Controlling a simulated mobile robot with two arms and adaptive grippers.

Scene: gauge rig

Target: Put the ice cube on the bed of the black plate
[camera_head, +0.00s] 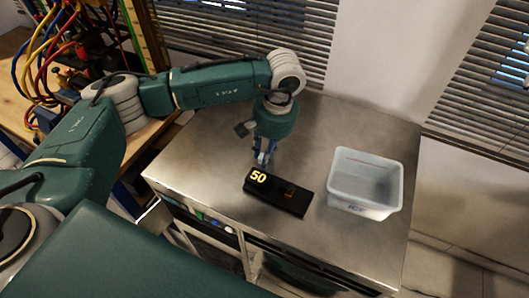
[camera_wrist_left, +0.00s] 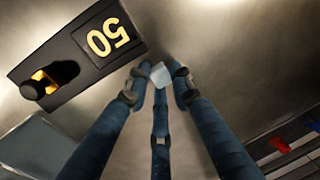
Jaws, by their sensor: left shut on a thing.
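My left gripper (camera_head: 264,160) points down at the back left of the black plate (camera_head: 278,205), near its "50" end. In the left wrist view the gripper (camera_wrist_left: 160,78) has its three blue fingers closed around a small, pale, translucent ice cube (camera_wrist_left: 160,74) at the fingertips. The cube is beside the black plate (camera_wrist_left: 100,63), close to the corner by the "50". I cannot tell its height above the table. In the head view the fingers hide the cube. The plate has a yellow "50" at one end and a dark recess with an orange-yellow part at the other.
A translucent white bin (camera_head: 346,184) marked "ICE" stands right of the plate on the metal tabletop (camera_head: 330,120). The tabletop behind the plate is clear. Coloured cables (camera_head: 45,60) hang at the back left. Red and blue parts (camera_wrist_left: 280,145) sit along the table's edge.

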